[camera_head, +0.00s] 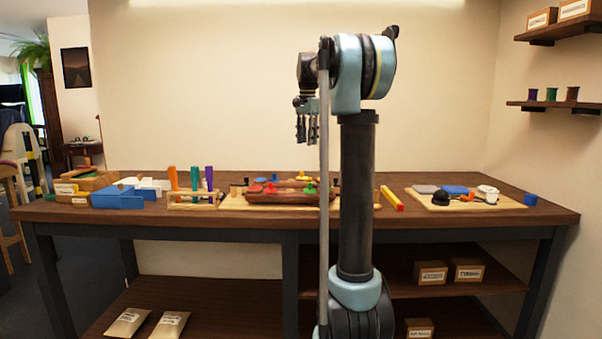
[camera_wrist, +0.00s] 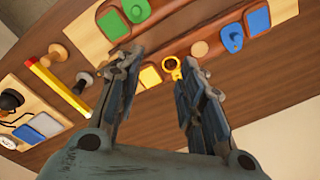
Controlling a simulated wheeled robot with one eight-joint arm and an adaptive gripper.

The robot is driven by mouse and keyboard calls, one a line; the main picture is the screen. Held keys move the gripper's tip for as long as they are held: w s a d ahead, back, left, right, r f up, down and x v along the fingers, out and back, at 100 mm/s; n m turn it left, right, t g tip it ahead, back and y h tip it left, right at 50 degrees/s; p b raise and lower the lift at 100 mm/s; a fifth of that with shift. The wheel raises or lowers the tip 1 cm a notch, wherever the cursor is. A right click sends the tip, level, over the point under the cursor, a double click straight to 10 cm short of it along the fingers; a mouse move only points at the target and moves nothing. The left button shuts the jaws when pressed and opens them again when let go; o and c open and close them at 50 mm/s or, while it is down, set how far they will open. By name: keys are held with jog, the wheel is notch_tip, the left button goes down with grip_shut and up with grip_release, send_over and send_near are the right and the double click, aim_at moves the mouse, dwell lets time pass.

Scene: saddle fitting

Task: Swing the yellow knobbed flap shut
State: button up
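The yellow knobbed flap (camera_wrist: 172,67) shows in the wrist view between my fingertips, nearer the right one, on a wooden board. A flat yellow patch (camera_wrist: 150,77) lies beside it, to its left and a little lower in the picture. In the head view the yellow knob (camera_head: 303,175) shows behind the dark red-brown saddle piece (camera_head: 290,197). My gripper (camera_wrist: 160,65) is open and empty, its fingers spread. In the head view my gripper (camera_head: 307,138) hangs fingers down, well above the table. The flap's hinge cannot be made out.
A blue knobbed piece (camera_wrist: 232,37) and a green knobbed piece (camera_wrist: 137,10) are nearby. A yellow-and-red bar (camera_head: 392,198) and a tool board (camera_head: 465,204) lie to the right. Coloured-handled tools (camera_head: 195,182) and a blue box (camera_head: 120,196) stand left.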

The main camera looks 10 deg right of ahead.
jog(key=w+r+m, duration=0.2)
jog(key=w+m, duration=0.1)
jog(key=w, duration=1)
jog(key=shift+g, duration=0.3)
notch_tip(320, 180, down, 18)
jog(key=shift+s+a+r, duration=0.1)
jog(key=shift+s+r, duration=0.05)
grip_shut()
